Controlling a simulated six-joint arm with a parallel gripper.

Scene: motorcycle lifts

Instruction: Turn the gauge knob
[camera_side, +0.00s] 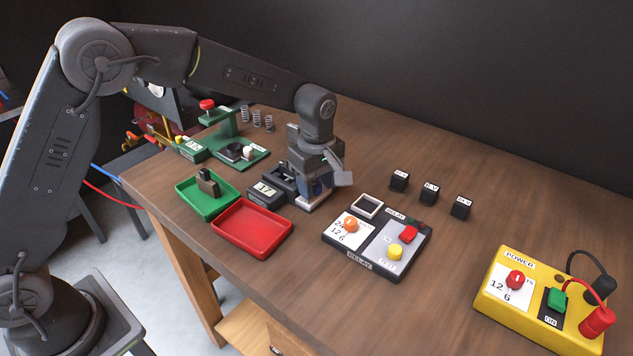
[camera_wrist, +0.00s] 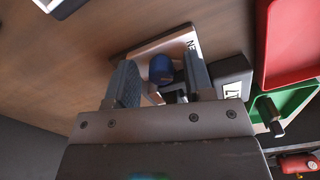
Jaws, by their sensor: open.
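The gauge is a dark unit with a small numbered display (camera_side: 266,193) and a pale labelled plate (camera_side: 309,201), on the table near the red tray. A blue knob (camera_wrist: 161,68) stands on the pale plate (camera_wrist: 176,43) in the wrist view. My gripper (camera_wrist: 160,80) is open, with one finger on each side of the knob. Gaps show between the knob and the fingers, so no grip is seen. In the side view my gripper (camera_side: 318,180) points down over the plate and hides most of the knob.
A red tray (camera_side: 252,228) and a green tray (camera_side: 190,205) lie left of the gauge. A relay box (camera_side: 376,262) with knob and buttons stands to the right, a yellow power box (camera_side: 500,310) farther right. Small black blocks (camera_side: 399,181) stand behind. A green press (camera_side: 228,130) is at the back.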

